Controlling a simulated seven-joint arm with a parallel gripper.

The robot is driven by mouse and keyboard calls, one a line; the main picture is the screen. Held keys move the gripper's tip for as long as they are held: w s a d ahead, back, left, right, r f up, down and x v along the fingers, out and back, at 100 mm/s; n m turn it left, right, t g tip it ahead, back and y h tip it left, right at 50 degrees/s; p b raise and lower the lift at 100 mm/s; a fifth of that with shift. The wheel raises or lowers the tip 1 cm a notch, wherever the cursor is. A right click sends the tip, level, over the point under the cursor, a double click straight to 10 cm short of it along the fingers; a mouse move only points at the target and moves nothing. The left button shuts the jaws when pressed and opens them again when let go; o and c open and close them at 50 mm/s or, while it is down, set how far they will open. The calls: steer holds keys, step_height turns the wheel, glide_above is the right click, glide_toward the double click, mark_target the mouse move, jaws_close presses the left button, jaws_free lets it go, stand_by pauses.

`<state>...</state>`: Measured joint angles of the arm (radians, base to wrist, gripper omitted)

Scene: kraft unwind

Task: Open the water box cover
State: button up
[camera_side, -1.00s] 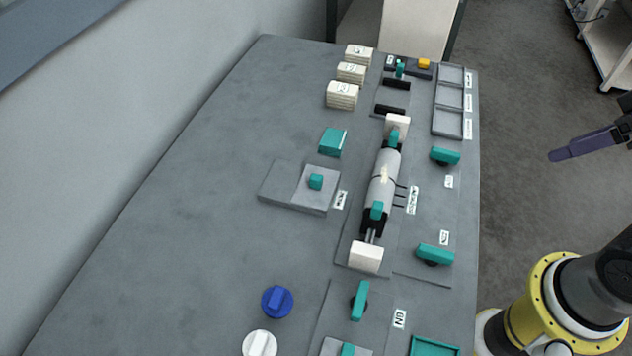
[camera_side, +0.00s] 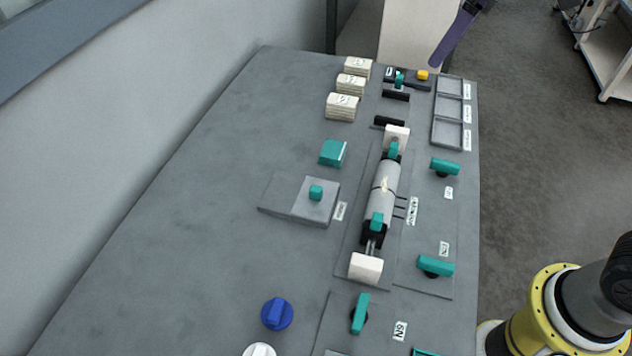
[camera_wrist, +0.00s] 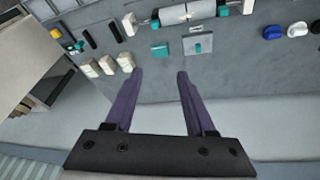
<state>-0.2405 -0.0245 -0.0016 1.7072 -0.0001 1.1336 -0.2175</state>
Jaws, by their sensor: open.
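A flat grey box plate with a lighter raised cover (camera_side: 305,208) and a small teal knob (camera_side: 316,193) sits mid-table in the side view. I take this as the water box cover; its label (camera_side: 340,211) is too small to read. The cover lies flat on the right part of the plate. The cover also shows in the wrist view (camera_wrist: 197,48), with its teal knob, beyond and right of my fingertips. My gripper (camera_wrist: 160,75) is open, with two purple fingers apart and nothing between them. In the side view, a purple finger shows above the table's far right end.
A teal block (camera_side: 333,153) lies behind the plate. A grey roller (camera_side: 382,190) between white end blocks stands right of it. A blue knob (camera_side: 277,313) is in front. The table's left side is clear.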

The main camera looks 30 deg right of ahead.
steer(key=w+a+f+n+g, duration=0.1)
steer(key=w+a+f, duration=0.3)
steer(key=w+a, duration=0.15)
steer(key=n+g+h, duration=0.1)
steer(key=n+g, duration=0.2)
glide_above(316, 188)
step_height(316, 188, down, 14)
step_height(316, 188, down, 14)
steer(key=shift+r, duration=0.15)
jaws_close()
steer(key=shift+r, duration=0.1)
stand_by(0.3)
